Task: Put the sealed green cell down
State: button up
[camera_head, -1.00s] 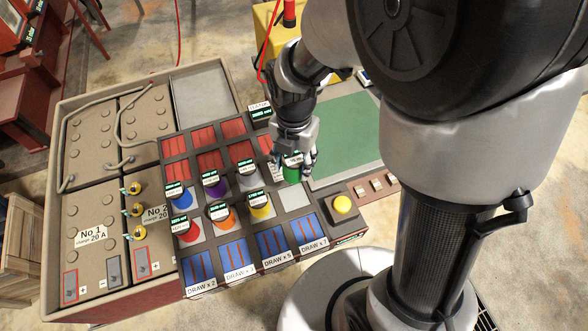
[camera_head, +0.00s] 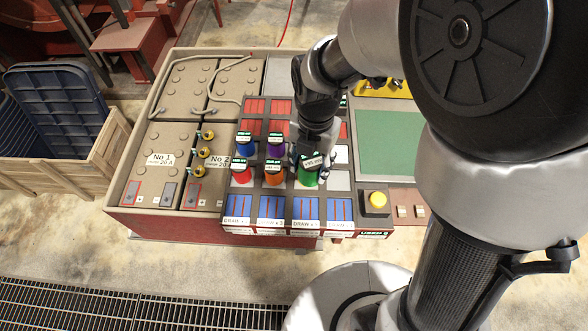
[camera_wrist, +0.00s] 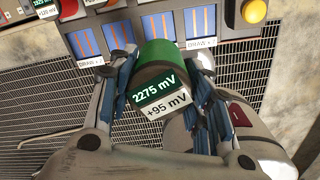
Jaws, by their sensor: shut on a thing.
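My gripper (camera_head: 314,160) is shut on the green cell (camera_head: 309,180). In the wrist view the green cell (camera_wrist: 160,56) sits between both fingers of my gripper (camera_wrist: 163,74), its labels reading 2275 mV and +95 mV. In the head view it shows over the third column of the rack (camera_head: 257,187), just behind the blue DRAW panels. I cannot tell whether its base touches the rack. Blue (camera_head: 246,148), purple (camera_head: 275,150), red (camera_head: 241,175) and orange (camera_head: 273,174) cells stand to its left. My gripper and the green cell hide the spots behind them.
Blue DRAW panels (camera_head: 309,211) line the front edge, with a yellow button (camera_head: 377,199) at their right. Red panels (camera_head: 252,107) lie behind the cells. A green mat (camera_head: 388,142) lies at the right. Big battery blocks (camera_head: 160,147) with yellow-topped terminals stand left.

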notch_tip(320, 180, down, 20)
jog(key=b, duration=0.5)
jog(key=shift+w+a, duration=0.1)
jog(key=shift+a, duration=0.05)
jog(key=shift+b, duration=0.3)
jog(key=shift+f, duration=0.2)
jog(key=o, duration=1.5)
jog(key=shift+r, duration=0.1)
jog(key=shift+o, duration=0.2)
notch_tip(320, 180, up, 12)
jog(key=p, duration=0.3)
jog(key=shift+r, duration=0.25)
jog(key=s+d+r+m+t, duration=0.1)
jog(key=s+d+r+m, duration=0.2)
jog(key=r+m, duration=0.4)
jog(key=s+d+r+m+t, duration=0.2)
jog(key=s+d+r+m, duration=0.2)
jog(key=m, duration=0.9)
jog(key=s+d+r+m+t, duration=0.1)
jog(key=s+d+r+m, duration=0.3)
jog(key=r+m, duration=0.7)
jog(key=s, duration=0.2)
jog(key=shift+s+t, duration=0.3)
